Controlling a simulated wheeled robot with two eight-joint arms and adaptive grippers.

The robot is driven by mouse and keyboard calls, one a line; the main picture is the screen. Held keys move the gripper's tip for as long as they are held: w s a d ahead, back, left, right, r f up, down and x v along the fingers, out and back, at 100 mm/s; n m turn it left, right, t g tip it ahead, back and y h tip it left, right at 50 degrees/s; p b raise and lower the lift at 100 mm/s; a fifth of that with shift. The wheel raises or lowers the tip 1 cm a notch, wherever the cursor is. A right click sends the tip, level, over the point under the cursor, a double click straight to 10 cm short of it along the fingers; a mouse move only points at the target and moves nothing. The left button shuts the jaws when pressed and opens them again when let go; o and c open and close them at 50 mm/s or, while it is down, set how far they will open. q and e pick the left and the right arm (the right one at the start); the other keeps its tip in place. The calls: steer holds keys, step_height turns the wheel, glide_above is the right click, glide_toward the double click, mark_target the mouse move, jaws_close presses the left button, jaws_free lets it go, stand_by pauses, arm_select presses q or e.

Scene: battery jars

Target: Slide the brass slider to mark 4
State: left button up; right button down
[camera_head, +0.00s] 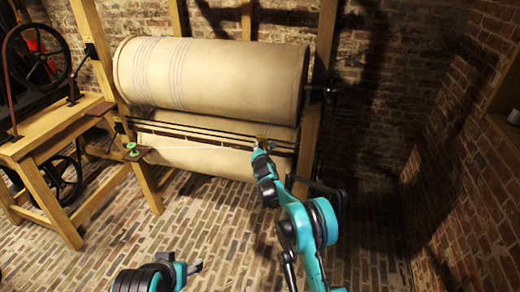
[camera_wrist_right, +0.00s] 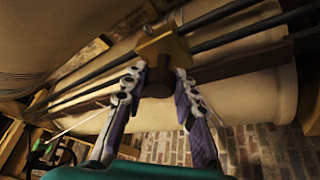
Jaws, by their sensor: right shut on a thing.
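The brass slider (camera_wrist_right: 166,46) sits on dark parallel rails (camera_wrist_right: 235,35) in the right wrist view, with a dark round knob (camera_wrist_right: 158,78) on its near side. My right gripper (camera_wrist_right: 160,88) has its fingers on either side of this knob and is shut on it. In the head view the slider (camera_head: 262,139) is small, towards the right end of the rails, with my right gripper (camera_head: 259,150) at it. I cannot make out mark 4 or any other mark in either view. My left gripper (camera_head: 195,267) is at the bottom of the head view, away from the rails; its jaws are not clear.
A large cream drum (camera_head: 225,78) lies above the rails in a wooden frame (camera_head: 320,90), with another roll below. Green spools (camera_head: 132,149) stand at the left end, with a pale thread running towards the slider. A wheeled wooden machine (camera_head: 40,150) stands left. The brick floor in front is clear.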

steer(key=shift+d, duration=0.25)
steer(key=c, duration=1.2)
jaws_free()
steer(key=shift+d, duration=0.15)
steer(key=shift+o, duration=0.2)
steer(key=shift+s, duration=0.15)
steer(key=v, duration=1.1)
steer(key=shift+s, duration=0.35)
steer(key=shift+r, duration=0.15)
